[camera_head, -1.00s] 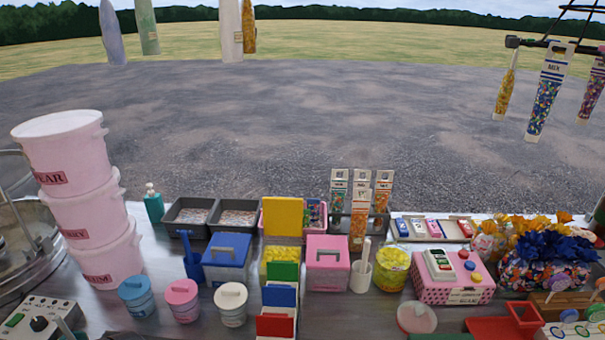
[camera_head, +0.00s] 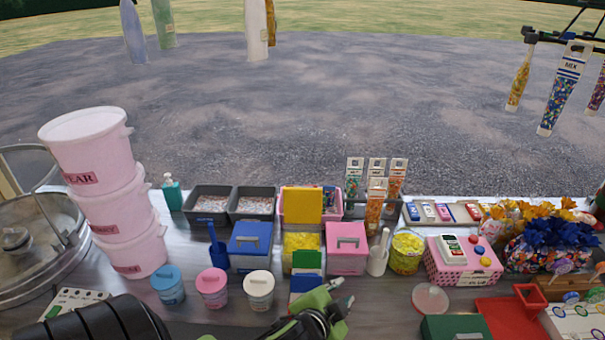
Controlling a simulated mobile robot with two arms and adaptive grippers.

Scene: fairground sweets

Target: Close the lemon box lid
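The lemon box (camera_head: 288,268) stands in the middle of the counter, between a blue-lidded box and a pink-lidded box. Its yellow lid (camera_head: 303,206) is open and stands upright at the back. Yellow sweets (camera_head: 302,241) show inside. My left gripper (camera_head: 341,293), green and dark grey, is low in the picture, in front of the boxes and right of the lemon box. Its two fingertips are apart, with nothing visible between them. It hides part of the small coloured cards. My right gripper is not in view.
The blue-lidded box (camera_head: 250,246) and pink-lidded box (camera_head: 346,248) flank the lemon box closely. Coloured cards (camera_head: 306,263) stand in front of it. Lidded tubs (camera_head: 211,288) are front left, a white cup with a handle (camera_head: 378,258) is right. Grey trays (camera_head: 250,203) stand behind.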

